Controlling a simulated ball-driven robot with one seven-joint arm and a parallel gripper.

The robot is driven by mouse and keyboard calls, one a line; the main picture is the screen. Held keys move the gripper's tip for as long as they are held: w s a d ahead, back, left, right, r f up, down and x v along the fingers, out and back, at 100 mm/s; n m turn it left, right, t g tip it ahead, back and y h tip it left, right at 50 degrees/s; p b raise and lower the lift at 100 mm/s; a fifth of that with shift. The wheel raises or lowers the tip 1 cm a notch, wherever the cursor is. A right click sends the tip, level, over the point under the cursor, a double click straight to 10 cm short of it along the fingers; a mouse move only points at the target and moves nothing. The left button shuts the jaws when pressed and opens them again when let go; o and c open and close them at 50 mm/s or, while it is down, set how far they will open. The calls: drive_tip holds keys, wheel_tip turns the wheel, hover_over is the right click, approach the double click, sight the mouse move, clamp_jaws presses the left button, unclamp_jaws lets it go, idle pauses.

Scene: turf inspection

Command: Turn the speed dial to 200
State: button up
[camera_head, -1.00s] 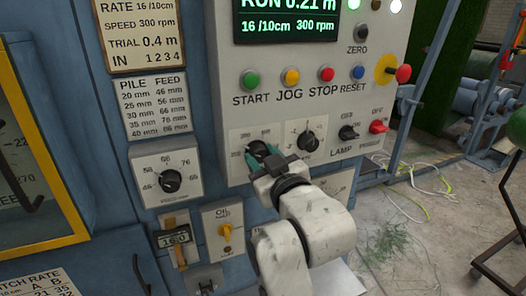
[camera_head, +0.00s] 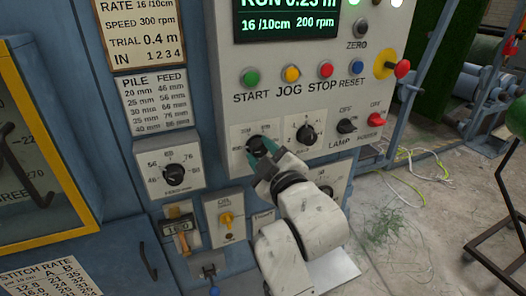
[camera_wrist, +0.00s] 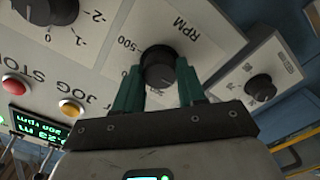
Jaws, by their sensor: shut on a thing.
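The speed dial is a round black knob on a pale plate in the head view (camera_head: 256,146), and in the wrist view the same knob (camera_wrist: 158,68) sits on a plate marked RPM. My gripper (camera_head: 260,157) has its green fingers on either side of the knob, shut on it, which also shows in the wrist view (camera_wrist: 160,88). The fingers hide part of the knob's face and scale. The green display (camera_head: 286,18) above reads RUN 0.23 m, 16 /10cm and 200 rpm.
A second dial (camera_head: 307,134) stands just right of the gripped one, and the lamp switch (camera_head: 346,126) is beyond it. A row of buttons, including the red stop button (camera_head: 326,69), lies above. The feed dial (camera_head: 174,174) is at left.

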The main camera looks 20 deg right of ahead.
idle(0.3)
drive_tip(key=o, duration=1.1)
drive_tip(key=shift+c, duration=0.2)
drive_tip(key=s+b, duration=0.2)
drive_tip(key=s, duration=0.8)
drive_tip(key=shift+s, duration=0.4)
